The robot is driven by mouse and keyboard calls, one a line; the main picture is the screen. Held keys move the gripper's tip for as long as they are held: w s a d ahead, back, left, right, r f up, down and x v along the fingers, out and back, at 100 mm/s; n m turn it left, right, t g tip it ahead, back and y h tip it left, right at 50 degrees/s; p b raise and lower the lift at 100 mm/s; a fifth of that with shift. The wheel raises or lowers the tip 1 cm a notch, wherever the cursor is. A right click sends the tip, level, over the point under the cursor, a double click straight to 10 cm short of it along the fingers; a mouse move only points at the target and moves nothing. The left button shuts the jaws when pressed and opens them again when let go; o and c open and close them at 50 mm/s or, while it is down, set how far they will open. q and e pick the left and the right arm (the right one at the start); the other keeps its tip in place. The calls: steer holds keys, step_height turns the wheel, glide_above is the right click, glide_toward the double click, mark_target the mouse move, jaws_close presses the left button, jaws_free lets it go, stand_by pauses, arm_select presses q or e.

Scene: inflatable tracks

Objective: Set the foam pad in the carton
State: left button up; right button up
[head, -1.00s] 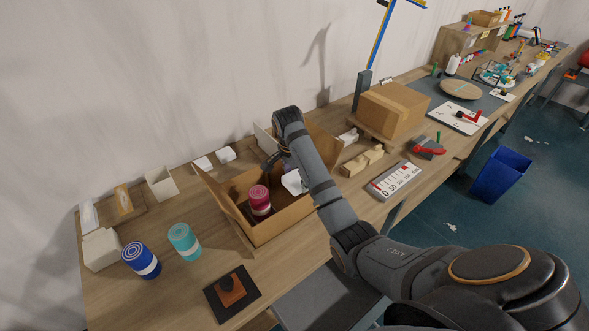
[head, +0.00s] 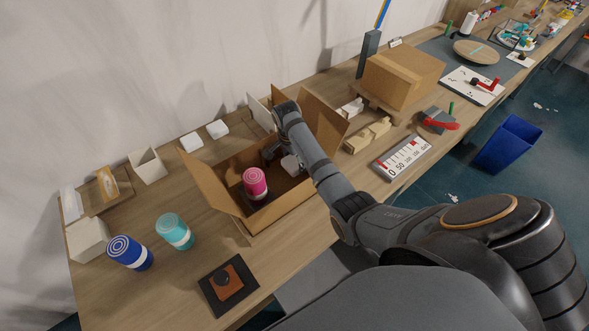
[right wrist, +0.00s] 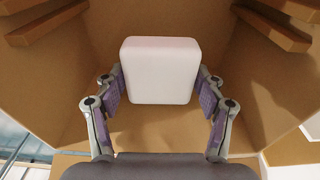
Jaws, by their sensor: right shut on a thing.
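The open carton (head: 215,190) stands on the bench with its flaps spread. A pink can (head: 255,183) with a white band stands inside it. My right gripper (head: 279,157) reaches down into the carton and is shut on the white foam pad (head: 291,165), right of the can. In the right wrist view the foam pad (right wrist: 160,70) sits between the two fingers, with brown carton walls around it. Whether the pad touches the carton floor is unclear. My left gripper is not in view.
A teal can (head: 175,231) and a blue can (head: 129,253) stand left of the carton. A dark square plate (head: 229,288) lies in front. A closed box (head: 402,76) and wooden blocks (head: 367,135) stand to the right. White blocks line the wall side.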

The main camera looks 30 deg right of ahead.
steer(key=shift+s+f, duration=0.15)
steer(key=shift+f, duration=0.35)
steer(key=shift+a+f, duration=0.1)
steer(key=shift+f, duration=0.15)
step_height(320, 180, down, 4)
steer(key=shift+r, duration=0.15)
steer(key=o, duration=0.8)
steer(key=shift+f, duration=0.25)
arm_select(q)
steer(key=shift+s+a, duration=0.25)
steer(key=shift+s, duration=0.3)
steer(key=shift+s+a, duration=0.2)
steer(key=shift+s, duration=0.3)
arm_select(e)
steer(key=shift+o, duration=0.2)
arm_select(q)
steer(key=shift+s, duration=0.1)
arm_select(e)
steer(key=shift+r, duration=0.15)
